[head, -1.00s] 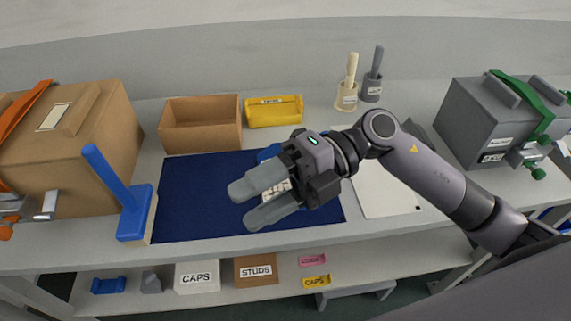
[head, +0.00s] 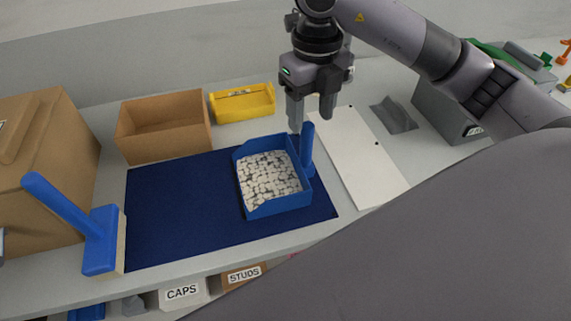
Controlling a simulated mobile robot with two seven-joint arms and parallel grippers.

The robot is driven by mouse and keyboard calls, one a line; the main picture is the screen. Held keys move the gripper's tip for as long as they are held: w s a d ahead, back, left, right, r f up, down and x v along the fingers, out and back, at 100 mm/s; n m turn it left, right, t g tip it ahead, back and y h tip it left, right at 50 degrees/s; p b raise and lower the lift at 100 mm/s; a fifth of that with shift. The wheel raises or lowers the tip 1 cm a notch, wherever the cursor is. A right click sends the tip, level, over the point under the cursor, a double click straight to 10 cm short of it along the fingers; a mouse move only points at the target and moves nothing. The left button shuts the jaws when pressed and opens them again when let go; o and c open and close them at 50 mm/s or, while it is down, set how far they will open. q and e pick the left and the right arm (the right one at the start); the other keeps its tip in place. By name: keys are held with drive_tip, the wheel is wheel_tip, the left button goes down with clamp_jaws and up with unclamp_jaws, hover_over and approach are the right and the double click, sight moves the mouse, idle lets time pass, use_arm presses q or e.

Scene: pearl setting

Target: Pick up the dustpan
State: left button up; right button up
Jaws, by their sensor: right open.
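The blue dustpan (head: 272,209) lies on the dark blue mat (head: 175,215), filled with whitish pieces. Its blue handle (head: 307,150) stands up at its right side. My right gripper (head: 312,120) points down with its fingers apart, right above the handle's top. The handle's tip shows between or just in front of the fingertips; I cannot tell whether they touch it.
A blue brush (head: 103,240) leans at the mat's left edge beside a large cardboard box (head: 45,170). An open brown box (head: 165,130) and a yellow bin (head: 243,103) stand behind. A white board (head: 355,160) and a grey wedge-shaped piece (head: 394,115) lie to the right.

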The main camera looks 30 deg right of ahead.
sight(307, 124)
drive_tip(key=f, duration=0.5)
drive_tip(key=shift+w+f, duration=0.2)
drive_tip(key=shift+w, duration=0.15)
clamp_jaws()
